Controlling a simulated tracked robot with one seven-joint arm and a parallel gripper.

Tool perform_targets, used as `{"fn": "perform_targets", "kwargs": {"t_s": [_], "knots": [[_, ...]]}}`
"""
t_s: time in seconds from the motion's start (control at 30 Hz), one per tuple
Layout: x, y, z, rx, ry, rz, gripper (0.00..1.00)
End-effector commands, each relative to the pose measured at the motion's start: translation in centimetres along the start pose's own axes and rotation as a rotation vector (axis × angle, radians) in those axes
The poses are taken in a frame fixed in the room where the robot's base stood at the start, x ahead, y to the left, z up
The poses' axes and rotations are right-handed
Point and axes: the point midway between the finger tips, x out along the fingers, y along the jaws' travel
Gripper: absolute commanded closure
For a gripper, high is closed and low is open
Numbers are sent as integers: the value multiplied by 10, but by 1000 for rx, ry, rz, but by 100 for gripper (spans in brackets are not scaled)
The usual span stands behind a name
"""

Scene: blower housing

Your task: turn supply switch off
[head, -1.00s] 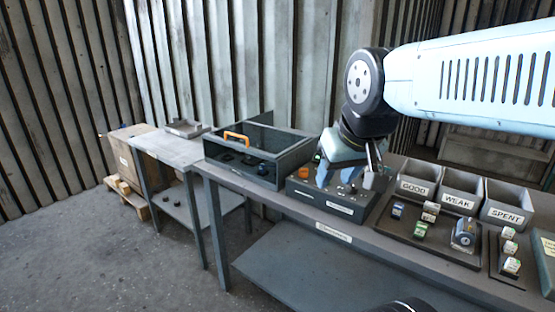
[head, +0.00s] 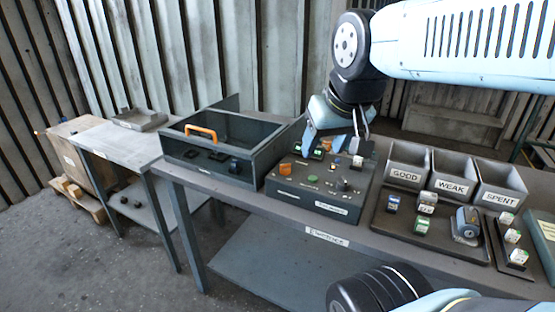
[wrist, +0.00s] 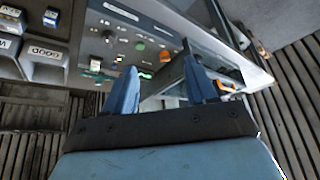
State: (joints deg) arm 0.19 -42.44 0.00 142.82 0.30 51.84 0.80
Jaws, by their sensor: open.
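The dark control box (head: 318,198) stands on the bench in the head view, with an orange button (head: 285,169), a green button (head: 312,178), a dark knob (head: 341,185) and small toggles on its sloped top. Which control is the supply switch I cannot tell; the labels are too small to read. My gripper (head: 335,148) is open and empty above the rear of the box, and its fingers hide part of the panel there. In the wrist view my open fingers (wrist: 160,66) point toward the panel (wrist: 135,25), apart from the orange button (wrist: 165,56).
Bins labelled GOOD (head: 405,176), WEAK (head: 452,188) and SPENT (head: 496,198) stand right, behind a tray (head: 400,228) of small parts. The bench's front edge is clear.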

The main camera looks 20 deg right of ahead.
Motion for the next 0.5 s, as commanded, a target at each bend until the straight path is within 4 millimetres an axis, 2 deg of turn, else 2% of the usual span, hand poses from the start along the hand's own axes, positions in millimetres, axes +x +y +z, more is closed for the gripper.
{"fn": "perform_targets", "kwargs": {"t_s": [0.17,0.5], "knots": [[6,8,-18,132,-57,-11,42],[36,13,-73,571,-235,-27,42]]}}
